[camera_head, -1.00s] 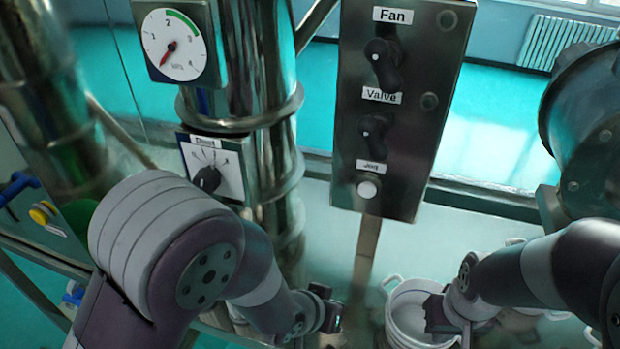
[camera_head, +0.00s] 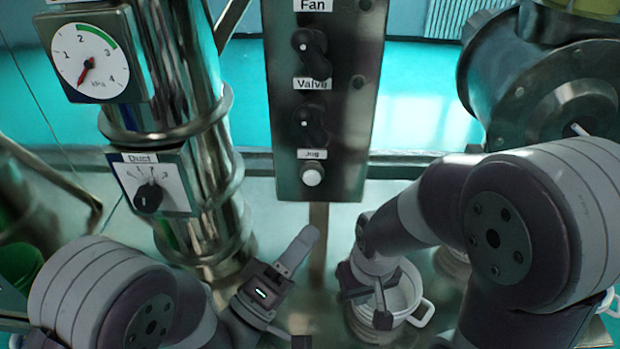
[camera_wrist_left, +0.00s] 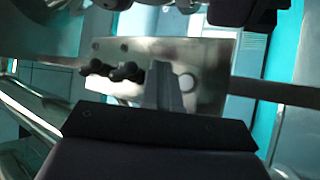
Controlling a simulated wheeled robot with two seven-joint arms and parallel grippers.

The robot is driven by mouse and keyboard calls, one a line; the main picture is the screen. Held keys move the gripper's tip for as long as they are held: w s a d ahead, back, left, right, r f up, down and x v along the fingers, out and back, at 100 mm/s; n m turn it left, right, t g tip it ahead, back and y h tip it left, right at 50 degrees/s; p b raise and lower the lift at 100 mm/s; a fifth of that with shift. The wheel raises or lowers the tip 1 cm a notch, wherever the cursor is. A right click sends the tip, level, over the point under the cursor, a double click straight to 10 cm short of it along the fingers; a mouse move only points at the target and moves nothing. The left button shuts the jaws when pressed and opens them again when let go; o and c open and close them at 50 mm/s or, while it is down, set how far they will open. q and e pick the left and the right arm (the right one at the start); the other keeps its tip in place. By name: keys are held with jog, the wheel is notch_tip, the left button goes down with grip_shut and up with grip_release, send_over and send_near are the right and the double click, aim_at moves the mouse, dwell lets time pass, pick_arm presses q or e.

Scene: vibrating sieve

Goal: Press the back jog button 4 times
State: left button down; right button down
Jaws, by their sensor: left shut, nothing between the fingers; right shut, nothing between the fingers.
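The jog button (camera_head: 312,177) is a round white button under the "Jog" label, at the bottom of the grey control panel (camera_head: 345,120). It also shows in the left wrist view (camera_wrist_left: 187,83), near one end of the panel. My left gripper (camera_head: 305,240) is shut and empty. Its grey fingers point up toward the panel, below and slightly left of the button in the head view, with a visible gap. In the left wrist view the fingers (camera_wrist_left: 165,90) overlap the panel beside the button. My right gripper (camera_head: 380,305) is shut and empty over a white pot.
Fan and valve knobs (camera_head: 308,125) sit above the button. A steel duct column with a gauge (camera_head: 90,62) and a duct dial (camera_head: 155,185) stands left of the panel. The white pot (camera_head: 418,312) is below right. A dark cylindrical machine (camera_head: 550,75) is at right.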

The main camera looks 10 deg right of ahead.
aim_at(312, 178)
pick_arm(q)
jog(key=w+d+b, duration=0.1)
jog(key=w+d, duration=0.1)
jog(key=w, duration=0.6)
jog(key=shift+w+d, duration=0.25)
dwell(1.9)
jog(key=shift+w+d+b, duration=0.1)
jog(key=shift+w+b, duration=0.3)
jog(key=shift+w+d, duration=0.15)
jog(key=shift+w, duration=0.3)
dwell(0.5)
jog(key=shift+s, duration=0.15)
jog(key=shift+s+a, duration=0.25)
jog(key=shift+s, duration=0.5)
